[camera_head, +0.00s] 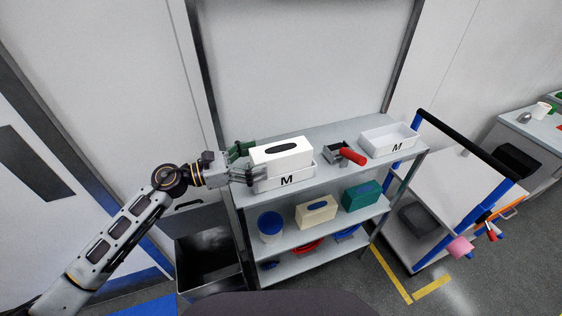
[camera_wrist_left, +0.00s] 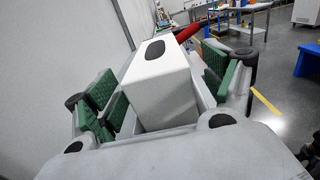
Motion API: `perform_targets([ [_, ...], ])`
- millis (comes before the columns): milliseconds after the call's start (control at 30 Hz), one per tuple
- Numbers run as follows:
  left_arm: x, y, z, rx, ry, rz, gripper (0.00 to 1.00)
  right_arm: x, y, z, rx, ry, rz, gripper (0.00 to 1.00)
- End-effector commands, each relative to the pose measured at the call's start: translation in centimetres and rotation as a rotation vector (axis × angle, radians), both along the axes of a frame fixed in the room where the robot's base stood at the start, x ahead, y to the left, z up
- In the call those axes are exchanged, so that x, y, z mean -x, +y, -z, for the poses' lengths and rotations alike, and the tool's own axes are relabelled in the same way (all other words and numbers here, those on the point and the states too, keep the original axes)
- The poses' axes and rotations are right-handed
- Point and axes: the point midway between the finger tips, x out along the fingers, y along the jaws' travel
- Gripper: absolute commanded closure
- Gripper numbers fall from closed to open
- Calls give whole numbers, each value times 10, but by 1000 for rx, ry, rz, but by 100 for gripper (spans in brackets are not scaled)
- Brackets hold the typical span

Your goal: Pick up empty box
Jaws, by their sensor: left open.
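A white box (camera_head: 281,155) with a dark oval slot on top sits in a white tray marked M (camera_head: 297,181) at the left end of the top shelf. My left gripper (camera_head: 246,163) is at the box's left end, its fingers spread to either side. In the left wrist view the white box (camera_wrist_left: 164,85) stands between the two green-padded fingers, with gaps visible on both sides. Whether the box holds anything inside is hidden. My right gripper is not in view.
On the top shelf are a dark holder with a red cylinder (camera_head: 351,156) and an empty white M tray (camera_head: 389,138). Lower shelves hold a cream box (camera_head: 316,211), a green box (camera_head: 361,196) and a blue-topped container (camera_head: 270,226). A dark bin (camera_head: 207,262) and a cart (camera_head: 446,190) flank the shelf.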

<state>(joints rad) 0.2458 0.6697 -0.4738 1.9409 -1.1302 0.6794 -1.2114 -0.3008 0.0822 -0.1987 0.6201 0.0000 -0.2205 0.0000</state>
Motion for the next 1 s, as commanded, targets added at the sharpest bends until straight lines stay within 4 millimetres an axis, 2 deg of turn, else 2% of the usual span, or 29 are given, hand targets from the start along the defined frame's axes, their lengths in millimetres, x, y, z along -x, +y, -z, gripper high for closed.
perform_targets([
  [600, -17, -44, 3, 1, 0, 0, 17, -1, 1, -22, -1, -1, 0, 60],
  [1000, -17, -46, 4, 0, 0, 0, 17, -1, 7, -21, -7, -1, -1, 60],
])
